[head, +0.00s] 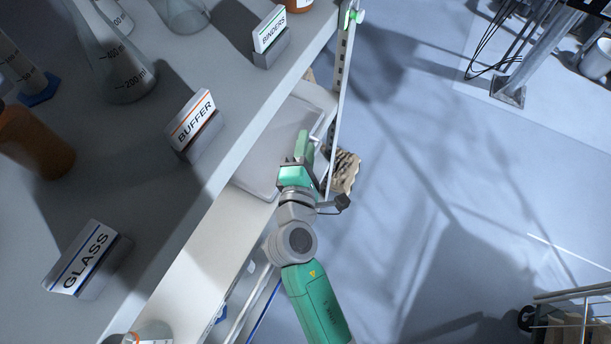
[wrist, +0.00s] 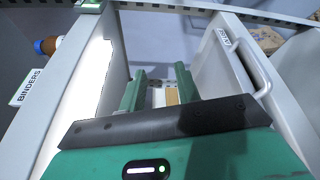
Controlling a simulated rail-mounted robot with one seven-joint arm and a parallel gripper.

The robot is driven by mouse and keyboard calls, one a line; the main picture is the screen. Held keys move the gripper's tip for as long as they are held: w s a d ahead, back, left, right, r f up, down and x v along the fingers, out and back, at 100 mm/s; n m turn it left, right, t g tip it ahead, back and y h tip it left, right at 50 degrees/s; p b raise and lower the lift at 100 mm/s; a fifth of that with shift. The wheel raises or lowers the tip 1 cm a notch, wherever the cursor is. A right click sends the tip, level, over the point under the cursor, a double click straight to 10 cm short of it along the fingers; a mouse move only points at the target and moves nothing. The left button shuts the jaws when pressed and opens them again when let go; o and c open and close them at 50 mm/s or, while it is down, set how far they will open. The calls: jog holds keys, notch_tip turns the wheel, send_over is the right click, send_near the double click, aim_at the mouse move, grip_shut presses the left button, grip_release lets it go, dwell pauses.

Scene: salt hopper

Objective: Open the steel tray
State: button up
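The steel tray seems to be the pale grey, round-cornered unit (head: 268,158) below the shelf edge in the head view; I cannot tell for sure. In the wrist view a grey front panel (wrist: 232,75) stands at the right, with a bar handle (wrist: 256,68) and a small label too blurred to read. My gripper (head: 304,143) is at the unit's outer side in the head view. In the wrist view my gripper (wrist: 160,82) has two green fingers apart, with nothing between them. The handle is to the right of the fingers, outside them. My gripper hides part of the unit's front.
The upper shelf (head: 222,62) holds flasks, bottles and the signs GLASS (head: 88,258), BUFFER (head: 193,120) and BINDERS (head: 270,32). A slotted upright post (head: 341,75) stands close to my gripper. A brown carton-like object (head: 345,172) is beside it. Floor at right is mostly clear.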

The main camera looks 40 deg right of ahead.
notch_tip(320, 180, down, 16)
jog(key=s+n+g+y+b, duration=0.1)
jog(key=n+y+b, duration=0.1)
jog(key=n+b, duration=0.1)
jog(key=shift+h, duration=0.3)
jog(key=x, duration=0.3)
jog(key=b+x, duration=0.1)
jog(key=x, duration=0.3)
jog(key=shift+w+r, duration=0.2)
jog(key=shift+w, duration=0.2)
grip_shut()
